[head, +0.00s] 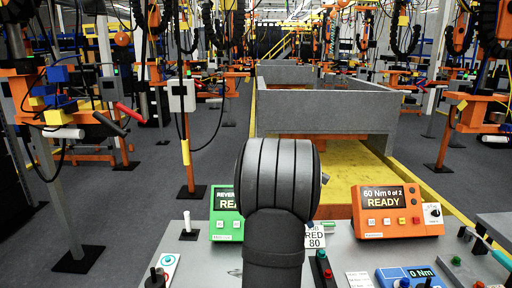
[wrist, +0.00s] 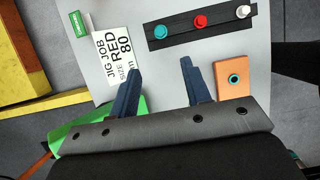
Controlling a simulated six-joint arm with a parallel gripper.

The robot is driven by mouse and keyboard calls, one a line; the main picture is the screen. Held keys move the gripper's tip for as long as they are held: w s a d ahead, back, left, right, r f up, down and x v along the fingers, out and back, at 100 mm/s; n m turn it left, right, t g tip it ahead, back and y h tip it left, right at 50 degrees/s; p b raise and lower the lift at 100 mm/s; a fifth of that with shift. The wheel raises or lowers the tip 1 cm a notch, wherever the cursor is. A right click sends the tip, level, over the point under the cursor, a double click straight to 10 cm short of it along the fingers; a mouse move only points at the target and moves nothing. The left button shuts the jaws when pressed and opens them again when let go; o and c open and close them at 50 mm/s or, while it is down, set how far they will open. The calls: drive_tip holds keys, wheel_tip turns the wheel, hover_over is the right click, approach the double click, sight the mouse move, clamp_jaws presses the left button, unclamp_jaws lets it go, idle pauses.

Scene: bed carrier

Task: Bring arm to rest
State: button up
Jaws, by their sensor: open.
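My gripper (wrist: 160,82) shows in the wrist view with its two dark blue fingers apart and nothing between them. In the head view my dark arm stands in the middle foreground and hides part of the panel; the gripper fingers are not visible there.
A black strip with teal, red and white buttons (wrist: 200,22) lies on the panel. An orange box reading "60 Nm 0 of 2 READY" (head: 395,210) and a green display box (head: 226,212) stand on it. A grey-walled bed (head: 320,112) sits on a yellow track beyond.

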wheel_tip(320, 180, up, 2)
approach(322, 252)
drive_tip(key=x, duration=0.8)
drive_tip(key=shift+f, duration=0.2)
wheel_tip(322, 252, up, 7)
drive_tip(key=shift+a+r, duration=0.1)
idle(0.9)
wheel_tip(322, 252, down, 6)
drive_tip(key=shift+r, duration=0.1)
drive_tip(key=shift+w+a, duration=0.15)
drive_tip(key=shift+a, duration=0.05)
drive_tip(key=v, duration=1.3)
drive_tip(key=shift+r, duration=0.15)
idle(0.5)
